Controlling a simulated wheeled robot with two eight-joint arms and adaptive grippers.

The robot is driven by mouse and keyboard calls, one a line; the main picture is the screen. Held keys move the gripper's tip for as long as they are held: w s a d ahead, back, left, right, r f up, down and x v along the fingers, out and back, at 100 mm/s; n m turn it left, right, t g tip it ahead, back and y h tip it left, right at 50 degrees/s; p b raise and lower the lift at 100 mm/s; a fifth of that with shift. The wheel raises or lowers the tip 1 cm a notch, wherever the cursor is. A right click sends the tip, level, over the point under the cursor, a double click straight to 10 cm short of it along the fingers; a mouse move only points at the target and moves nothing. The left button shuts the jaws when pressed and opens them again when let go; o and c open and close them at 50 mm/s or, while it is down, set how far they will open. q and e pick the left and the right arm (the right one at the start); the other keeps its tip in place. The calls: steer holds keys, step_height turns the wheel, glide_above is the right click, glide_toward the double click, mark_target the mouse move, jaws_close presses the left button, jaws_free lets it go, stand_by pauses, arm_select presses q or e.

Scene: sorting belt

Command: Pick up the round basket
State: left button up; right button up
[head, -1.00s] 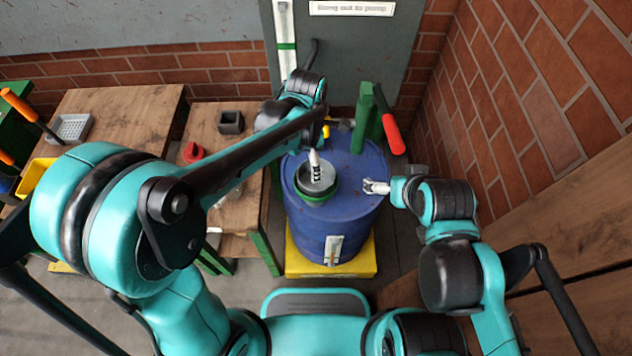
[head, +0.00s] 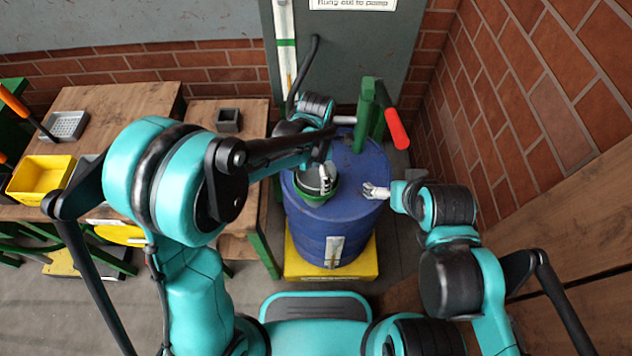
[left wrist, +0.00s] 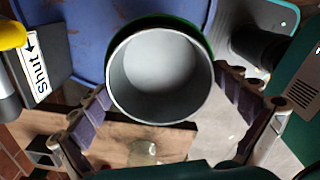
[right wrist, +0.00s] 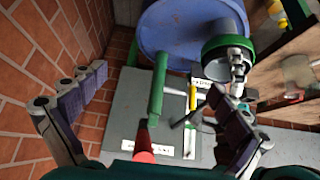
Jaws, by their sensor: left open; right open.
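The round basket (head: 312,196), green outside with a grey inside, stands on top of the blue drum (head: 335,240). In the left wrist view the basket (left wrist: 160,75) shows its round grey mouth and empty floor. My left gripper (head: 325,178) is open at the basket; in its wrist view its fingers (left wrist: 163,100) stand apart on either side of the near rim. I cannot tell whether they touch it. My right gripper (head: 374,191) is open and empty, over the drum's right side, apart from the basket. In the right wrist view the basket (right wrist: 228,50) lies beyond its right finger.
The drum stands on a yellow base (head: 300,265). A green post (head: 363,115) and red handle (head: 396,128) rise behind it. Wooden tables at left hold a yellow bin (head: 40,180) and a dark block (head: 228,120). A brick wall (head: 540,110) is close on the right.

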arm_select(q)
steer(key=shift+c, duration=0.3)
steer(key=c, duration=0.9)
steer(key=shift+r, duration=0.15)
steer(key=shift+c, duration=0.2)
